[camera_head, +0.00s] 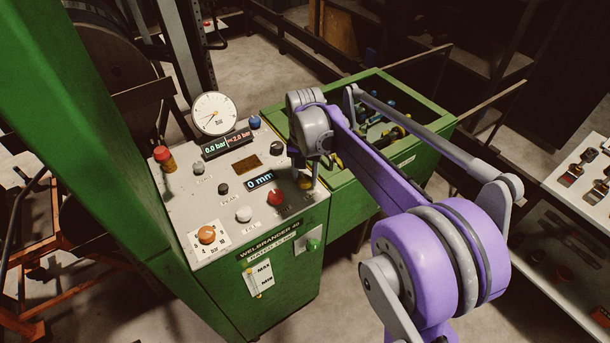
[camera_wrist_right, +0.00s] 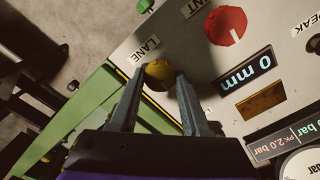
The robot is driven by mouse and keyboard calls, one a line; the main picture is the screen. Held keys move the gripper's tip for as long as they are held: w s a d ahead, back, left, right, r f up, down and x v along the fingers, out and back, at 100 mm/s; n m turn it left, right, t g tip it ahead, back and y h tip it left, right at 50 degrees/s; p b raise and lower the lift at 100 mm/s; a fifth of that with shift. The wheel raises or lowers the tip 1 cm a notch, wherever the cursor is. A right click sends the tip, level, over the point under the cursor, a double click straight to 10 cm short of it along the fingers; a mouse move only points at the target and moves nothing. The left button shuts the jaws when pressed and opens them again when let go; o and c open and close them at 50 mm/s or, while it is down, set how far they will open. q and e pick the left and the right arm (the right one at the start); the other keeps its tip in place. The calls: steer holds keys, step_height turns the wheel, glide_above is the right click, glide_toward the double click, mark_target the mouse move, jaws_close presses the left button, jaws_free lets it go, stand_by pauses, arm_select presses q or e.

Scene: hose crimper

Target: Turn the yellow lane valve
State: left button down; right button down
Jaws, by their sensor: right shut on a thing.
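The yellow lane valve (camera_head: 305,183) is a round knob at the right edge of the sloped control panel (camera_head: 222,207), partly hidden by my right gripper (camera_head: 305,170) in the head view. In the right wrist view the yellow lane valve (camera_wrist_right: 158,75) sits beside a "LANE" label, between the two dark fingertips of my right gripper (camera_wrist_right: 160,76). The fingers are shut on the knob, one on each side. My left gripper is out of view.
A red knob (camera_head: 275,197) and the "0 mm" display (camera_head: 259,181) are close to the valve. A pressure gauge (camera_head: 214,113) and a "0.0 bar" readout (camera_head: 227,144) stand at the panel's back. A green bin (camera_head: 357,196) with fittings adjoins on the right.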

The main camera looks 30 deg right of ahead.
mark_target(305, 178)
steer(key=shift+c, duration=1.8)
jaws_free()
step_height(305, 178, up, 11)
steer(key=shift+p, duration=0.35)
steer(key=shift+f, duration=0.1)
steer(key=s+a+f+n+t, duration=0.2)
steer(key=s+a+f+n, duration=0.2)
steer(key=s+f, duration=0.3)
steer(key=s+a+f+n+t, duration=0.3)
steer(key=s+a+f, duration=0.3)
steer(key=s, duration=0.8)
steer(key=shift+a+f+n, duration=0.2)
steer(key=shift+f+n, duration=0.4)
steer(key=shift+f, duration=0.05)
